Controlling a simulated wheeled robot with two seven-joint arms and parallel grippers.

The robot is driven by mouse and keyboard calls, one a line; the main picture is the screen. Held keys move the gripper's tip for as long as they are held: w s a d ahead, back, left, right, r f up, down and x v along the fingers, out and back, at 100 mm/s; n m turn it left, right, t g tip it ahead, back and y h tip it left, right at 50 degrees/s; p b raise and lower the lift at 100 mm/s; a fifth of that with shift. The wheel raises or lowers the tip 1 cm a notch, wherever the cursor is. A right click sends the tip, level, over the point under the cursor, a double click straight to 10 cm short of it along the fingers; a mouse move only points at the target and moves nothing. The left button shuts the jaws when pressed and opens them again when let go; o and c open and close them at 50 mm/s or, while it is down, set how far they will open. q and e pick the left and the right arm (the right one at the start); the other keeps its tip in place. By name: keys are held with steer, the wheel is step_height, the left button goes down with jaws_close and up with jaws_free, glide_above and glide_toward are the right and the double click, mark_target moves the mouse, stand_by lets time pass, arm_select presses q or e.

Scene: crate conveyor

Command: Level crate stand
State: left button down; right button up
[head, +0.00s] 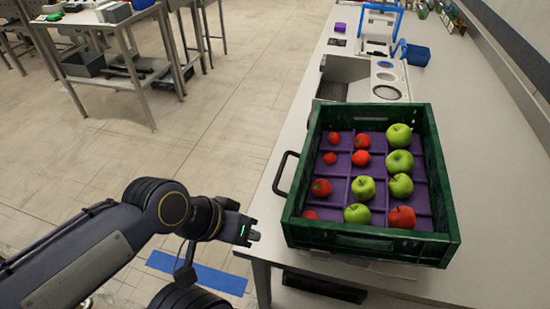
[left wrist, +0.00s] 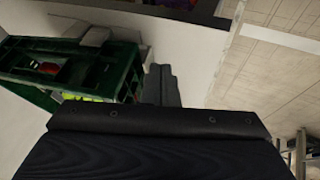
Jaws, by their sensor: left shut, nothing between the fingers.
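A dark green crate (head: 440,190) stands on the pale counter (head: 245,245), near its front end. It holds red and green fruit in a purple divider (head: 378,185). A pale edge shows under its near side, but the crate hides most of what it rests on. I cannot tell whether it is level. My left gripper (head: 254,236) is shut and empty, left of the crate and apart from it, by the counter's left edge. In the left wrist view the shut fingers (left wrist: 160,86) point toward the counter, with the crate (left wrist: 122,62) to their left. My right gripper is not in view.
A black handle-shaped bar (head: 284,172) sticks out at the crate's left side. Behind the crate are a grey sink-like unit (head: 345,72) and a blue bin (head: 417,54). A metal workbench (head: 115,70) stands at upper left. Blue tape (head: 200,273) marks the open floor.

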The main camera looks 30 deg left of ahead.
arm_select(q)
steer(key=shift+s, duration=0.1)
arm_select(e)
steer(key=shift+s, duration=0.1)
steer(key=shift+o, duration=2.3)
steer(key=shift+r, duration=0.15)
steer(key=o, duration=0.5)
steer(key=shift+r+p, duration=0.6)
steer(key=shift+p, duration=0.15)
arm_select(q)
steer(key=w+a+r+n+g+h+p, duration=0.1)
steer(key=w+a+r+n+g+h, duration=0.2)
steer(key=w+a+n, duration=0.5)
steer(key=w+a+f+n+h+p, duration=0.2)
steer(key=w+a+n, duration=0.4)
steer(key=w+n, duration=0.3)
steer(key=shift+a+f+n+h, duration=0.15)
steer(key=shift+f+n+h, duration=0.25)
steer(key=shift+n, duration=0.6)
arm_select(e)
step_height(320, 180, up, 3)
arm_select(q)
steer(key=shift+w, duration=0.1)
